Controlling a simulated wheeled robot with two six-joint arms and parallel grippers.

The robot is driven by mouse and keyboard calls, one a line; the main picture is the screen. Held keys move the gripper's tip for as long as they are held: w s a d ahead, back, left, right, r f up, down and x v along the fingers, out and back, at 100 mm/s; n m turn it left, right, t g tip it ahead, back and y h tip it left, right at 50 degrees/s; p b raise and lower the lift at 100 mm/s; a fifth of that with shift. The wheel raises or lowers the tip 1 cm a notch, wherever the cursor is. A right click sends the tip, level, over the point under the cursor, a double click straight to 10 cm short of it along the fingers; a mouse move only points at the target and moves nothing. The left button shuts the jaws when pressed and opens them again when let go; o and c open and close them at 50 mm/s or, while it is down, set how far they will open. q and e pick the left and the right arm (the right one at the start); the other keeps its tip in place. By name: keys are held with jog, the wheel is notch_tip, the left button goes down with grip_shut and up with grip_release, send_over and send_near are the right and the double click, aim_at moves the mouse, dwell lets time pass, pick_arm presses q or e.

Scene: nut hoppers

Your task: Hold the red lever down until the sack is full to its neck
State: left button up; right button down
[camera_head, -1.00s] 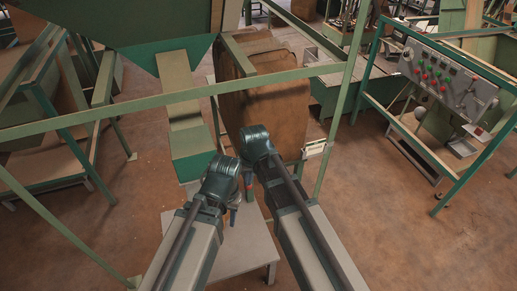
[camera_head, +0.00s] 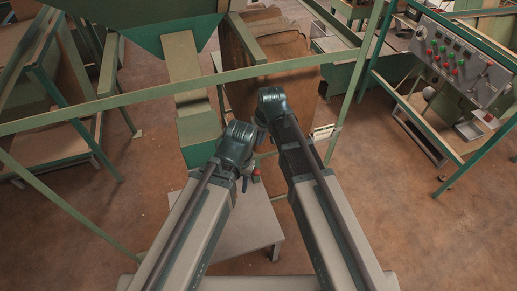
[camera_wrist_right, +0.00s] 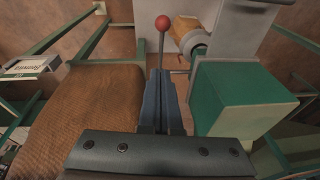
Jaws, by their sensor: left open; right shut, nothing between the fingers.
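The red lever's ball knob (camera_wrist_right: 162,23) stands on a thin rod just beyond my right fingertips in the right wrist view. A small red spot (camera_head: 256,177) beside my left fingers in the head view may be the same knob. My right gripper (camera_wrist_right: 161,75) is shut and empty, its fingertips close to the rod; I cannot tell whether they touch. The brown burlap sack (camera_wrist_right: 85,110) fills the left of that view and hangs behind the frame in the head view (camera_head: 270,80). Its fill level is not visible. My left gripper (camera_head: 246,185) is open, low near the red spot.
A green chute end (camera_wrist_right: 245,100) stands right of my right fingers. A green frame bar (camera_head: 120,105) crosses in front of the sack. A grey low table (camera_head: 235,235) lies below my arms. A button panel (camera_head: 465,60) stands at right. The floor at lower right is clear.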

jog(key=b+x, duration=0.4)
jog(key=s+b+x, duration=0.1)
jog(key=b+x, duration=0.3)
jog(key=s+b+x, duration=0.1)
jog(key=b+x, duration=0.3)
jog(key=shift+s+d+f, duration=0.15)
jog(key=shift+d+f, duration=0.15)
jog(key=shift+f, duration=0.05)
jog(key=shift+s+f, duration=0.1)
jog(key=shift+s, duration=0.05)
